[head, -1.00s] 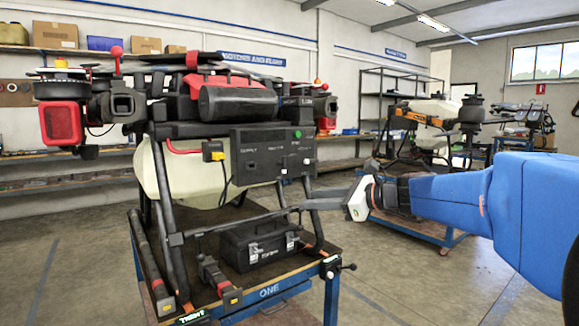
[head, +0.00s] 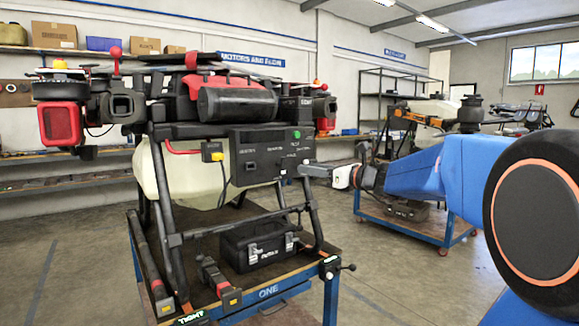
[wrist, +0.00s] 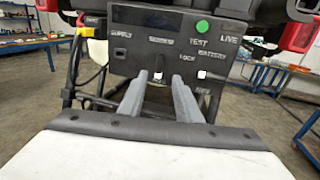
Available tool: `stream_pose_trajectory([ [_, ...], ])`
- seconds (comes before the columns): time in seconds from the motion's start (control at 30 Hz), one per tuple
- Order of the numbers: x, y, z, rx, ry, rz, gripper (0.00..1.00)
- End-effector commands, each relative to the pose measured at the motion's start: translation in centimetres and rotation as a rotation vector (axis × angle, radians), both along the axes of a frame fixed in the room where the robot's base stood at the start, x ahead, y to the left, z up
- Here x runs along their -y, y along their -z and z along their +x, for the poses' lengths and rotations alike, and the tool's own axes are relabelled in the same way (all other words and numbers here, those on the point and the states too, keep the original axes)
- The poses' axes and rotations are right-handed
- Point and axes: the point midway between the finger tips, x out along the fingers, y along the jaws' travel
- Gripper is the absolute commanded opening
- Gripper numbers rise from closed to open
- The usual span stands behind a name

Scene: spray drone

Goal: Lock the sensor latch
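The black control panel (head: 262,160) hangs on the front of the spray drone. In the wrist view the panel (wrist: 130,42) carries the labels SUPPLY, SENSOR, TEST, LIVE, BATTERY and LOCK, and a round green button (wrist: 202,27). A small white tab (wrist: 201,74) sits below the LOCK label. Another small white mark (wrist: 157,84) shows between my fingertips. I cannot tell for certain which is the sensor latch. My gripper (wrist: 159,78) points at the panel's lower edge, fingers apart with nothing visibly held. In the head view my gripper (head: 306,170) is at the panel's lower right.
A yellow plug (head: 212,151) with a cable is on the panel's left. A black toolbox (head: 258,246) stands on the drone's blue-framed cart (head: 270,291) below. A second drone stands on a cart (head: 428,228) at the right.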

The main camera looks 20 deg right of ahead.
Motion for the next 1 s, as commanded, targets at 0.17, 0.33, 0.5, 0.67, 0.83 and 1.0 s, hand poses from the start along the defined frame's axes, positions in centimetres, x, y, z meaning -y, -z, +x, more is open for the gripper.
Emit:
stream_pose_trajectory([
  [0.17, -1.7, 0.1, 2.8, -0.001, -0.003, 0.0, 0.31],
  [0.33, -3.1, 0.1, 5.3, 0.0, -0.003, 0.001, 0.31],
  [0.5, -4.1, 0.0, 7.1, -0.001, -0.002, 0.0, 0.31],
  [0.67, -4.5, 0.0, 8.0, -0.001, 0.0, 0.0, 0.31],
  [0.83, -4.6, 0.0, 8.3, 0.0, 0.001, 0.0, 0.31],
  [1.0, -4.6, 0.0, 8.2, 0.0, 0.001, 0.0, 0.29],
])
